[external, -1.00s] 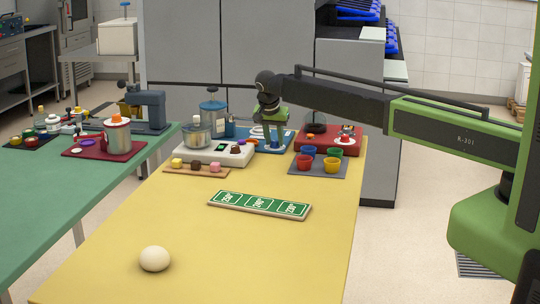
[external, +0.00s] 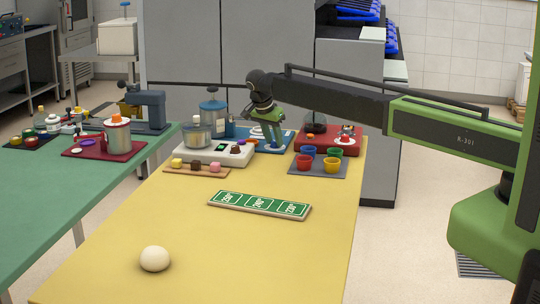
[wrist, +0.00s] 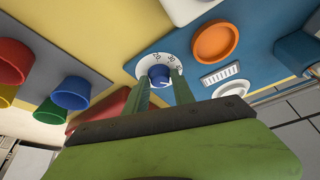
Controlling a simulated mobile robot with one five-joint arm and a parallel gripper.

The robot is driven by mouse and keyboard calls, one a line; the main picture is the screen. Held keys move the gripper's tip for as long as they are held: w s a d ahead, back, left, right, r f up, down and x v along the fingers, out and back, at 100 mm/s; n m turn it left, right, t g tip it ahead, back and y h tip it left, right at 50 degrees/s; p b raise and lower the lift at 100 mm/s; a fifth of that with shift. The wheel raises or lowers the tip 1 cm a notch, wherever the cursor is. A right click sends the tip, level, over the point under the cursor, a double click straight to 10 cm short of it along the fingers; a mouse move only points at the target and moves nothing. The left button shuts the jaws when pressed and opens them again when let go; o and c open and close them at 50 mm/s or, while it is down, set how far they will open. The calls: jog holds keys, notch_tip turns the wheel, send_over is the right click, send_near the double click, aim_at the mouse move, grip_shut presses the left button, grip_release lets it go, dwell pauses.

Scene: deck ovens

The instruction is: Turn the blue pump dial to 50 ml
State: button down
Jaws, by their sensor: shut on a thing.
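The blue pump dial (wrist: 160,76) is a round knob on a white scale plate (wrist: 147,65) with numbers around it; 20, 30 and 40 look legible, the rest are small or covered. A pale mark shows on the knob's near side; its exact reading is unclear. The plate is on a blue base (wrist: 255,30), which also shows in the external view (external: 287,133). My gripper (wrist: 161,80) has its green fingers on either side of the knob and is shut on it. In the external view my gripper (external: 275,148) leans, with its tips down at the blue base.
An orange disc (wrist: 215,41), a small ribbed strip (wrist: 221,75) and a white round part sit on the same base. Left of it in the wrist view is a grey mat (wrist: 50,48) with coloured cups. The yellow table's front (external: 220,260) is mostly clear.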

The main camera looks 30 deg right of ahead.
jog(key=shift+s, duration=0.1)
jog(key=c, duration=1.1)
grip_release()
jog(key=shift+f, duration=0.1)
jog(key=p+v, duration=1.6)
jog(key=v, duration=0.1)
jog(key=shift+r, duration=0.2)
